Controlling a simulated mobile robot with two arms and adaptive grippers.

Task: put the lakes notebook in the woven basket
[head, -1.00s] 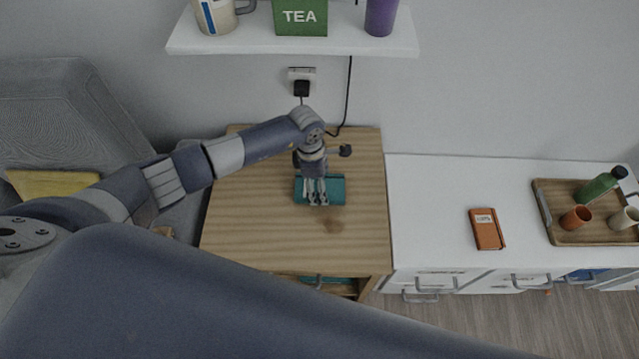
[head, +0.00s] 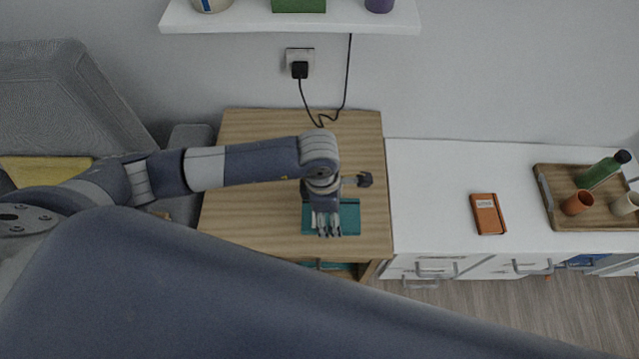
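A teal notebook (head: 348,218) lies flat, or nearly so, near the front of the wooden desk top. My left gripper (head: 327,230) points down over it, and the fingers cover part of it. I cannot tell whether the fingers grip it or only press on it. An orange notebook (head: 487,214) with a pale label lies on the white cabinet to the right. The label is too small to read now, so I cannot tell which notebook is the lakes one. No woven basket is visible. My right gripper is not in view.
The wooden desk (head: 255,215) has free room left of the notebook. A wooden tray (head: 590,221) with a green bottle and cups stands on the white cabinet (head: 430,190). A wall shelf (head: 290,24) hangs above. A black cord runs down from the wall plug (head: 299,70).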

